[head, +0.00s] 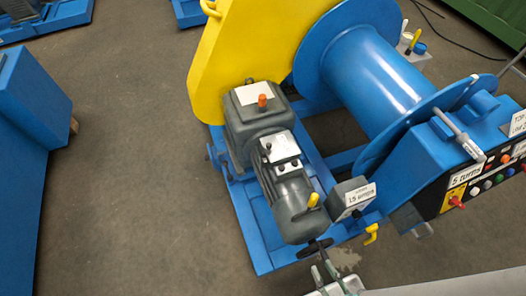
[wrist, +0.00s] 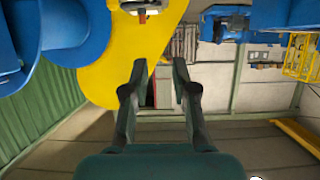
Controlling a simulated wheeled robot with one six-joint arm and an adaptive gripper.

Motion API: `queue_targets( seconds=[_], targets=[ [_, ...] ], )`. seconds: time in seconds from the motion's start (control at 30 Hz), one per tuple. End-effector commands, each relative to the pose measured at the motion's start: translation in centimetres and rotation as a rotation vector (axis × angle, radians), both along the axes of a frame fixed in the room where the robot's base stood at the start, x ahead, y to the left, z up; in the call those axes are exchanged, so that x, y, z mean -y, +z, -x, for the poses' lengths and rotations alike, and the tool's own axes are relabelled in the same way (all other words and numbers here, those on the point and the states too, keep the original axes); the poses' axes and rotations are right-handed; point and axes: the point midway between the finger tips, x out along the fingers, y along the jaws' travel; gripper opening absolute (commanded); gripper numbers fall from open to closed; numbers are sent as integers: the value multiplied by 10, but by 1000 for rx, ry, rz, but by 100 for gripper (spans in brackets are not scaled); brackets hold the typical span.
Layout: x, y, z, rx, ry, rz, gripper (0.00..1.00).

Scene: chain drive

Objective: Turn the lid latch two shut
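The chain drive has a large yellow chain guard (head: 230,50) and a grey motor and gearbox (head: 285,175) on a blue frame. A yellow lever (head: 313,201) stands on the motor's near end, and another yellow handle (head: 371,233) sits low at the frame's right. I cannot tell which part is lid latch two. My gripper (head: 324,264) is at the bottom of the head view, close to the near end of the motor. In the wrist view my gripper (wrist: 160,64) is open and empty, its two dark fingers apart. The yellow guard (wrist: 115,65) shows beyond them.
A blue drum (head: 375,70) and a blue control box (head: 455,165) with buttons stand on the right. A small grey labelled box (head: 350,198) is beside the motor. A blue cabinet (head: 20,130) is at the left, with clear floor (head: 120,150) between.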

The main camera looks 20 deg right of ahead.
Motion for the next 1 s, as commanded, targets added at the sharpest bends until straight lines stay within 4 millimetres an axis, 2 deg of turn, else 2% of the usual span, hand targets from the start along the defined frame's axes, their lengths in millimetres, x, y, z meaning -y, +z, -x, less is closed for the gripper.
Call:
queue_targets(
  seconds=[0.03,0.2,0.5,0.8,1.0],
  targets=[
    [0,-18,-12,-22,-1,0,27],
    [1,-75,-47,-125,-2,3,27],
    [3,-156,-120,-304,-4,5,27],
    [5,-207,-203,-485,-5,6,27],
    [8,-221,-261,-604,-5,6,27]
  ],
)
